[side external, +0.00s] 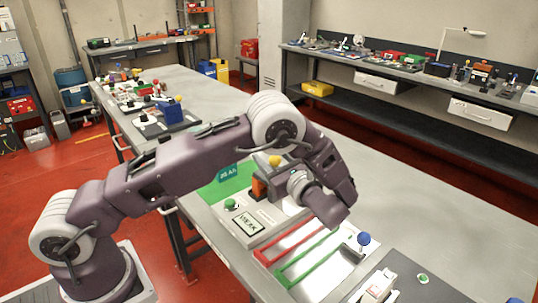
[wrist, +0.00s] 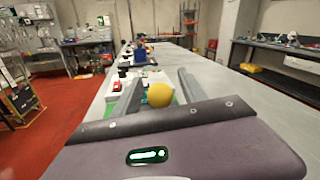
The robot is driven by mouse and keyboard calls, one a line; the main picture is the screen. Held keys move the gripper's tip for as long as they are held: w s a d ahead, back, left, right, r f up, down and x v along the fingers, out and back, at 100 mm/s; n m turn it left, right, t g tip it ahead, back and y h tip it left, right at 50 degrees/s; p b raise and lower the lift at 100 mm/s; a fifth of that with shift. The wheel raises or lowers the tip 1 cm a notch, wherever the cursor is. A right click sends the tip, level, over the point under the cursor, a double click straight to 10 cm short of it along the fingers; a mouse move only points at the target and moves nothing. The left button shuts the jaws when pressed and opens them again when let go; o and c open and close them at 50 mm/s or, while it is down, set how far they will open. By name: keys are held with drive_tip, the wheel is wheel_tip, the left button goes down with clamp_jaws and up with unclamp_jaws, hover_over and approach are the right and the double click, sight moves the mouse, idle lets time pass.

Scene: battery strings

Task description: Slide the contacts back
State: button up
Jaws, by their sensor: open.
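A board (side external: 262,232) on the bench carries a red bar (side external: 290,246) and a green bar (side external: 312,262), a label reading "WEAK" (side external: 247,222) and a green knob (side external: 230,204). A blue ball knob (side external: 363,239) stands on a short stem at the right end of the bars. A yellow ball knob (side external: 275,161) is behind an orange block (side external: 259,188); the knob also shows in the wrist view (wrist: 160,95). My gripper (wrist: 158,84) is open, with the yellow knob seen between its fingers. Contact with the knob cannot be told. Which parts are the contacts is unclear.
A green panel (side external: 222,185) with a teal tag lies left of the board. A white device (side external: 379,285) and another green button (side external: 423,278) are at the near right. More boards with knobs (side external: 165,120) stand farther along the bench.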

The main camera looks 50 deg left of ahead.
drive_tip(key=shift+a, duration=0.45)
drive_tip(key=shift+w, duration=0.1)
drive_tip(key=shift+c, duration=0.2)
clamp_jaws()
idle(0.8)
